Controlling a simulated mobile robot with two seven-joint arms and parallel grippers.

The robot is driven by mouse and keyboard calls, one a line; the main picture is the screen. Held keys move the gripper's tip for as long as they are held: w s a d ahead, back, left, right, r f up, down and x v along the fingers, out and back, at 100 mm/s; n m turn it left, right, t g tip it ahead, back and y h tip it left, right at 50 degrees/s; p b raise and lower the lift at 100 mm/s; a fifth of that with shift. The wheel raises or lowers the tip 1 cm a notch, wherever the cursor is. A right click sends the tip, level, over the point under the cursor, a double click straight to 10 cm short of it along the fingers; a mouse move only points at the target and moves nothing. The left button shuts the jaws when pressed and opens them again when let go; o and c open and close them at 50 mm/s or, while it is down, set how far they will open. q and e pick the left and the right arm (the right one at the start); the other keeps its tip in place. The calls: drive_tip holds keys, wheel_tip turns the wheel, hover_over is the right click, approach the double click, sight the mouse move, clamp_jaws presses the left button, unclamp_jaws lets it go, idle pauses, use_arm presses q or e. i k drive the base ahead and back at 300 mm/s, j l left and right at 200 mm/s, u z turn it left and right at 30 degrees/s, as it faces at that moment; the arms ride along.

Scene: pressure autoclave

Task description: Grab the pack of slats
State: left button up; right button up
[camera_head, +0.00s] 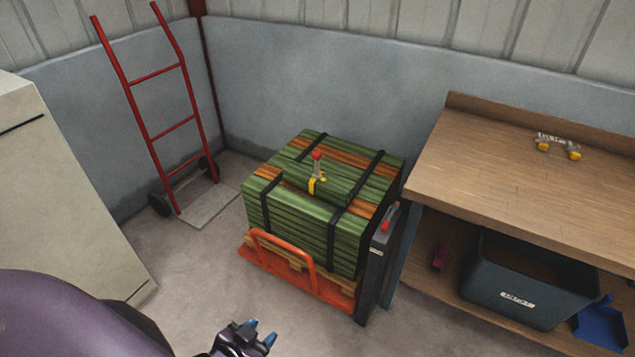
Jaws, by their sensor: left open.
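The pack of slats (300,222) is a stack of green and orange-brown slats bound with black straps. It stands in the middle of the view on an orange pallet carrier (285,277) with a raised orange handle bar. A small tool with a red top and a yellow part (316,175) sits on top of the pack. My left gripper (262,335) is at the bottom edge, dark with blue fingertips. It is open and empty, in front of and apart from the pack. My right gripper is not in view.
A red hand truck (172,125) leans at the back left corner. A beige cabinet (55,180) stands at the left. A wooden workbench (500,190) at the right holds a dark bin (520,290) on its lower shelf. A dark grey post (374,270) stands beside the pack. Floor in front is clear.

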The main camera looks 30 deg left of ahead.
sight(339, 192)
drive_tip(key=i+j, duration=0.1)
drive_tip(key=j, duration=0.85)
drive_tip(key=i+j, duration=0.1)
drive_tip(key=j, duration=0.8)
drive_tip(key=i+j, duration=0.1)
drive_tip(key=j, duration=0.85)
drive_tip(key=i+j, duration=0.2)
drive_tip(key=j, duration=0.2)
drive_tip(key=i+j, duration=0.2)
drive_tip(key=j, duration=0.2)
drive_tip(key=i, duration=0.2)
drive_tip(key=j+z, duration=0.05)
